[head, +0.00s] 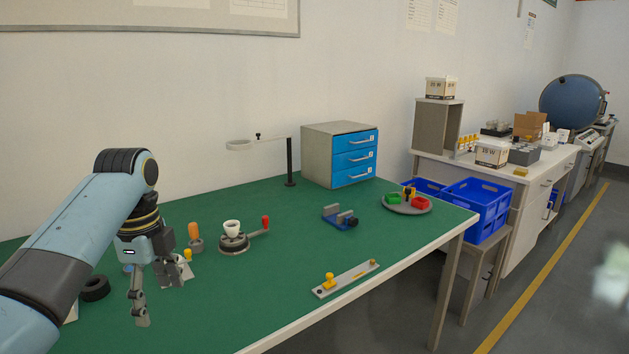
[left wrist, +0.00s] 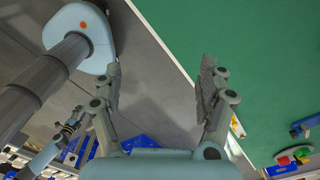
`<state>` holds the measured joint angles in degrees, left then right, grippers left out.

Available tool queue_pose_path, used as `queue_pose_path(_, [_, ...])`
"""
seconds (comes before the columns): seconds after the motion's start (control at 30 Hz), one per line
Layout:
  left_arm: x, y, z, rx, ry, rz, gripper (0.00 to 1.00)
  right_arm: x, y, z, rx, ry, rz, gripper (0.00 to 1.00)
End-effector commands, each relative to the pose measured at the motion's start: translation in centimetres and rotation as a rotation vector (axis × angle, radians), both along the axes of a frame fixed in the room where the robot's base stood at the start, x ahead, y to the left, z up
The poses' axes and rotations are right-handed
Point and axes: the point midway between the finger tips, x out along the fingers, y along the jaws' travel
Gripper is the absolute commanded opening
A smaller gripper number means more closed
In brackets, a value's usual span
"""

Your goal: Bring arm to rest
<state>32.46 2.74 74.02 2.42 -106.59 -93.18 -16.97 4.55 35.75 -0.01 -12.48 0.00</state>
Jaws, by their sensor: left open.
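My left gripper (head: 158,297) is open and empty in the head view. It points down over the left part of the green table (head: 215,320), in front of a small stand with a yellow knob (head: 187,256). In the left wrist view my left gripper (left wrist: 160,78) has its two fingers wide apart with nothing between them. Beyond them show the grey floor and the table's pale edge. What seems to be my right gripper (left wrist: 70,124) is small at the lower left of the left wrist view; its jaws are too small to read.
A black ring (head: 95,288) lies near my left arm. Behind stand an orange-handled tool (head: 194,233) and a white cup on a lever fixture (head: 234,243). A ruler-like bar (head: 345,279), a blue vise (head: 340,217) and a round tray (head: 392,206) are further right. The front middle is clear.

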Motion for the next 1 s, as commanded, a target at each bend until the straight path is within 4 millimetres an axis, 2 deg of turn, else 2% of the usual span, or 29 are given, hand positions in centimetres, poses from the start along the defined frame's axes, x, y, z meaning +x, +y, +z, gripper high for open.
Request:
queue_pose_path(0.23, [-2.3,0.1,-3.5,0.001,0.052,0.000,0.75,-1.5,0.0,-0.9,-0.001,0.024,-0.001,0.52])
queue_pose_path(0.37, [-4.0,0.1,-5.8,0.002,0.091,0.001,0.75,-0.5,0.0,-1.4,0.000,0.010,-0.001,0.52])
queue_pose_path(0.47, [-5.7,0.2,-8.1,0.003,0.133,0.002,0.75,0.6,0.0,-1.8,0.000,-0.006,0.000,0.52])
queue_pose_path(0.57, [-7.9,0.3,-10.9,0.004,0.186,0.003,0.75,0.6,0.0,-2.4,0.000,-0.007,0.001,0.52])
queue_pose_path(0.67, [-10.6,0.5,-14.3,0.006,0.239,0.005,0.75,0.0,0.0,-3.1,0.000,0.002,0.000,0.52])
queue_pose_path(0.77, [-14.2,0.7,-19.1,0.013,0.296,0.026,0.75,-0.8,0.0,-4.2,0.000,0.013,0.000,0.52])
queue_pose_path(0.87, [-18.9,1.0,-24.8,0.029,0.350,0.079,0.75,-1.3,0.0,-5.4,-0.001,0.021,-0.001,0.52])
queue_pose_path(1.0, [-26.1,1.6,-32.9,0.067,0.391,0.205,0.75,-1.4,0.0,-7.1,-0.001,0.023,-0.001,0.52])
